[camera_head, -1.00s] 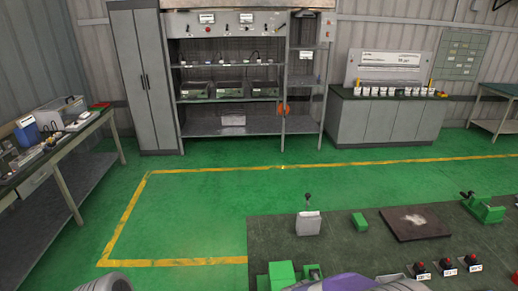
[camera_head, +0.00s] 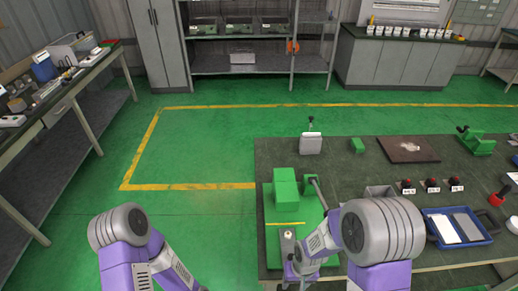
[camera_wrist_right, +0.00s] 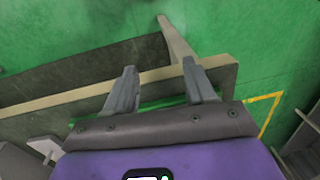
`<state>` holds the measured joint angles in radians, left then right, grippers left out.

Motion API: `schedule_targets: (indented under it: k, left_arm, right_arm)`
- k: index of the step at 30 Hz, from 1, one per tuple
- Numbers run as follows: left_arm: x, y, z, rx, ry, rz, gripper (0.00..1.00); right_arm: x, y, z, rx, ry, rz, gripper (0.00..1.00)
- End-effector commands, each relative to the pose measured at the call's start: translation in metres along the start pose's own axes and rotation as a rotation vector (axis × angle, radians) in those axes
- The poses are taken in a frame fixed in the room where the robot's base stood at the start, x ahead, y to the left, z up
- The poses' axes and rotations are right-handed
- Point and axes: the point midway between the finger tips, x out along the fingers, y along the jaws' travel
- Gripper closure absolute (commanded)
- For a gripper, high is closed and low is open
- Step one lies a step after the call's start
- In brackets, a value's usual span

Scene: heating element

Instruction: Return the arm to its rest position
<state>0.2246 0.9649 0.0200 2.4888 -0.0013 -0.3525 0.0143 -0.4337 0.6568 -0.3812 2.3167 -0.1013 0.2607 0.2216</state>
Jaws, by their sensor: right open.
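My right arm, purple and grey, reaches in at the lower middle of the head view, with its large grey joint over the workbench (camera_head: 350,200). My right gripper (camera_wrist_right: 158,68) shows in the wrist view with its two grey fingers apart and nothing between them. Beyond the fingers are the workbench edge, a bench leg and green floor. In the head view the right gripper is partly hidden by its own arm near the bench's front left corner. My left arm bends in at the lower left over the floor; its gripper is out of the picture.
A green machine (camera_head: 286,195) stands beside my right arm. A blue tray (camera_head: 433,237), red buttons (camera_head: 431,182), a brown plate (camera_head: 407,150) and a green clamp (camera_head: 478,143) are farther right. A side table (camera_head: 62,95) stands left. The floor between is clear.

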Motion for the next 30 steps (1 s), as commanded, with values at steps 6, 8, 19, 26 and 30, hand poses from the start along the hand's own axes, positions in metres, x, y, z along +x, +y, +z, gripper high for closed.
schedule_targets:
  k: [6, 8, 19, 26, 30]
  left_arm:
    - [0.016, -0.006, 0.0, 0.0, -0.002, 0.0, 0.57]
    - [0.02, -0.008, 0.0, 0.0, -0.002, 0.0, 0.57]
    - [0.032, -0.012, -0.001, 0.0, -0.002, 0.0, 0.57]
    - [0.031, -0.012, -0.001, 0.0, -0.002, 0.0, 0.57]
    - [0.031, -0.012, -0.001, 0.0, -0.002, 0.0, 0.57]
  right_arm:
    - [0.076, 0.009, 0.033, 0.072, -0.021, -0.105, 0.45]
    - [0.096, 0.008, 0.043, 0.101, -0.018, -0.143, 0.45]
    - [0.142, -0.003, 0.071, 0.225, 0.031, -0.273, 0.45]
    - [0.142, -0.004, 0.071, 0.228, 0.035, -0.276, 0.45]
    - [0.142, -0.004, 0.071, 0.228, 0.034, -0.275, 0.45]
